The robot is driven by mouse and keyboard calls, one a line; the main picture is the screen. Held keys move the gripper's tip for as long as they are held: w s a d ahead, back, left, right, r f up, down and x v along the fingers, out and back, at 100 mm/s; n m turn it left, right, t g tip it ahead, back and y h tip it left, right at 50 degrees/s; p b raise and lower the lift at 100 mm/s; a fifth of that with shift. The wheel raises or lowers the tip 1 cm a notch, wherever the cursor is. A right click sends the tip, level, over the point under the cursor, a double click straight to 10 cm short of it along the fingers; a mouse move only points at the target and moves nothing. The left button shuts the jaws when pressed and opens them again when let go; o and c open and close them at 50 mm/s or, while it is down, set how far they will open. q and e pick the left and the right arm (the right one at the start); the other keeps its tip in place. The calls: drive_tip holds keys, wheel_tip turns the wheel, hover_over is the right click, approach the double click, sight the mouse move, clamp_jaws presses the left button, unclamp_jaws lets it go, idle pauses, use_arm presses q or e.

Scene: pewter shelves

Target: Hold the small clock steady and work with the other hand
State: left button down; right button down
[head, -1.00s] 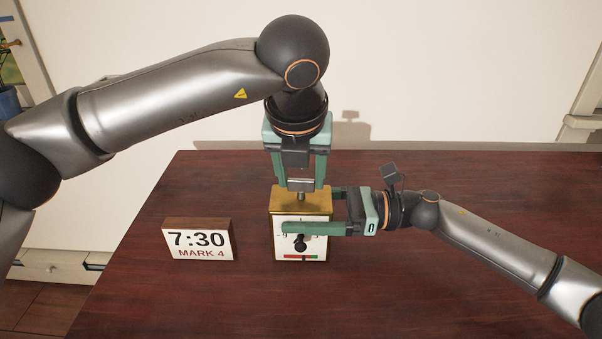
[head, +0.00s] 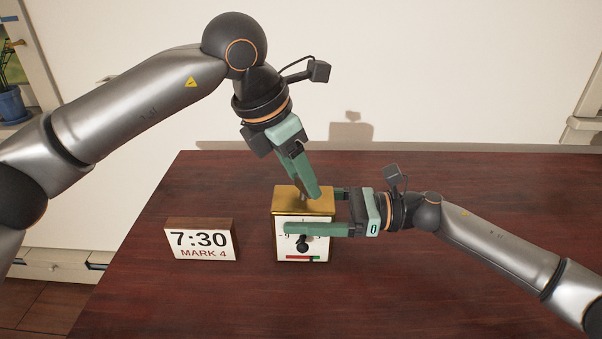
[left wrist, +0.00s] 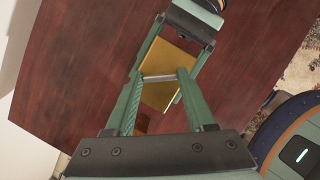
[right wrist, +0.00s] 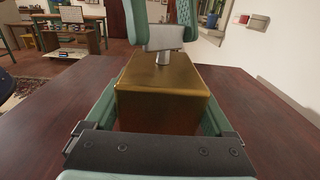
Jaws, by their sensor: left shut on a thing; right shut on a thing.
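My left gripper (head: 309,193) is above the clock, shut on the pale metal key (right wrist: 163,40) that rises on a stem from the gold top. The key also shows between the left fingers in the left wrist view (left wrist: 158,77).
A wooden-framed sign (head: 201,240) reading "7:30 MARK 4" stands left of the clock on the dark red table (head: 430,295). The table is otherwise bare. A white wall (head: 450,70) rises behind it.

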use_arm(q)
drive_tip(key=m+g, duration=0.1)
drive_tip(key=m, duration=0.2)
drive_tip(key=m+g, duration=0.1)
drive_tip(key=m, duration=0.1)
drive_tip(key=shift+w+m+h, duration=0.15)
drive_tip(key=shift+m+h, duration=0.25)
idle(0.4)
drive_tip(key=shift+c, duration=1.2)
unclamp_jaws()
drive_tip(key=shift+a+r, duration=0.1)
drive_tip(key=v, duration=1.2)
